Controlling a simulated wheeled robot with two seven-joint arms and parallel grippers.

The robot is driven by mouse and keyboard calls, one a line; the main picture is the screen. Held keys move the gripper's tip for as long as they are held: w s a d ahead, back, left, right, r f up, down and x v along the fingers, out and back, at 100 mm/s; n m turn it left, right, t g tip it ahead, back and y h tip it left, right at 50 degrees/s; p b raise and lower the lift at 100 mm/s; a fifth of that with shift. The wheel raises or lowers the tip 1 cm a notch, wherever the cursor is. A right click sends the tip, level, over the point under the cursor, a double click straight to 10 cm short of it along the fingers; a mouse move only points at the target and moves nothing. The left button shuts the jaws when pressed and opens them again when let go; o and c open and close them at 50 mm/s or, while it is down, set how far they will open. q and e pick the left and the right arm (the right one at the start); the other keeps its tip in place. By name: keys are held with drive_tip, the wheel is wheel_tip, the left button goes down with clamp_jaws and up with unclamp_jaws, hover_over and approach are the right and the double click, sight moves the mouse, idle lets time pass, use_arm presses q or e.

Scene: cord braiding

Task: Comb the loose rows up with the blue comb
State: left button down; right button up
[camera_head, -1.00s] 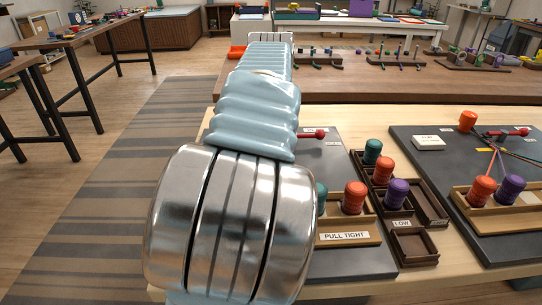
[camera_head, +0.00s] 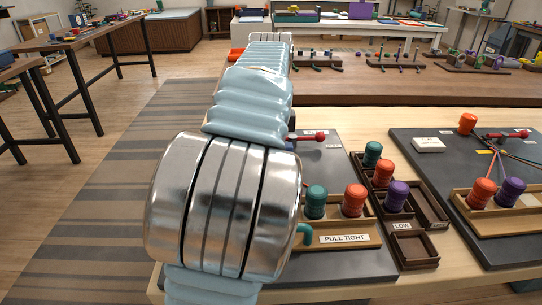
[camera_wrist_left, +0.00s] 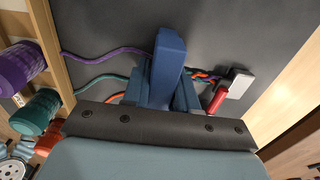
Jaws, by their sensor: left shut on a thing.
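My left gripper (camera_wrist_left: 162,92) shows in the left wrist view and is shut on the blue comb (camera_wrist_left: 170,52), which stands out between its fingers. The comb is above the dark board, over the cords; I cannot tell whether it touches them. A purple cord (camera_wrist_left: 100,54) and a teal cord (camera_wrist_left: 98,83) run from the left towards the comb. An orange and purple braided part (camera_wrist_left: 205,76) comes out on its right, by a clamp with a red handle (camera_wrist_left: 217,99). In the head view my arm hides the gripper, the comb and most of this board.
Teal (camera_head: 316,202) and orange (camera_head: 354,200) spools stand in the "PULL TIGHT" tray (camera_head: 345,238). Dark wooden trays (camera_head: 415,247) lie to its right, with several spools standing there. A second board (camera_head: 440,150) with cords lies farther right.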

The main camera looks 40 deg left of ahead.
idle(0.4)
use_arm(q)
drive_tip(key=shift+s+d+r, duration=0.15)
drive_tip(key=shift+s+r, duration=0.05)
drive_tip(key=shift+r, duration=2.1)
drive_tip(key=shift+s+d+r, duration=0.1)
drive_tip(key=shift+s+r, duration=0.05)
drive_tip(key=shift+r, duration=2.1)
drive_tip(key=shift+f, duration=0.1)
